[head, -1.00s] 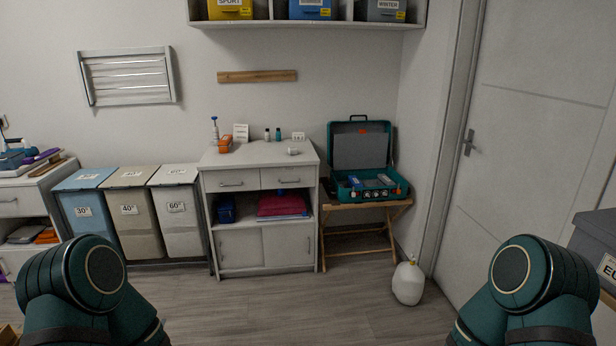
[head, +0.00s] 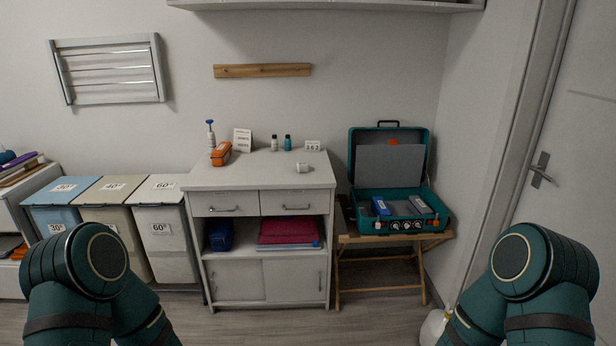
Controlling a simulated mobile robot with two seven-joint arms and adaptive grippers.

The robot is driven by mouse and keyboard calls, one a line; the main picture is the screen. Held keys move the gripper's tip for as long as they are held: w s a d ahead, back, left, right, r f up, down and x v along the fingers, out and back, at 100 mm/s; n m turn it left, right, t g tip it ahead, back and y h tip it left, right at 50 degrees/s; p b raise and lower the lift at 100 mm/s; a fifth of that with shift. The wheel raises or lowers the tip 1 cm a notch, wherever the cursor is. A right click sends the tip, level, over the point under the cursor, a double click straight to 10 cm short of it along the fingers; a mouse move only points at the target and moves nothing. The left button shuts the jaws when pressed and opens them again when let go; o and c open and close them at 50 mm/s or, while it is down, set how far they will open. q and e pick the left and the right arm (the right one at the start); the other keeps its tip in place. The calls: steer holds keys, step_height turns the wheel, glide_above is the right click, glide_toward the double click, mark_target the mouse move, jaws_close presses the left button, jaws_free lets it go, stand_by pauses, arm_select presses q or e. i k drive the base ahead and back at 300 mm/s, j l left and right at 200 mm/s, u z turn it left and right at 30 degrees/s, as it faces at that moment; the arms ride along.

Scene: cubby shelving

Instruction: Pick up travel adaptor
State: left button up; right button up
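A small white blocky object (head: 304,168), which looks like the travel adaptor, lies on top of the white cabinet (head: 245,178), right of the middle. It is too small to make out in detail. Nothing touches it. Only teal links of my two arms show at the lower left and lower right. Neither gripper is in view.
An orange case (head: 221,154), pump bottle (head: 211,135), small bottles (head: 287,143) and cards stand on the cabinet. An open teal suitcase (head: 398,203) sits on a wooden stand (head: 424,243) to the right. Laundry bins (head: 165,220) stand left. A white jug (head: 433,328) is on the floor.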

mark_target(302, 167)
steer(key=i+l, duration=0.2)
steer(key=i, duration=0.25)
steer(key=i+l, duration=0.25)
steer(key=i, duration=0.25)
steer(key=i+l, duration=0.2)
steer(key=i, duration=0.25)
steer(key=i+l, duration=0.25)
steer(key=i, duration=0.25)
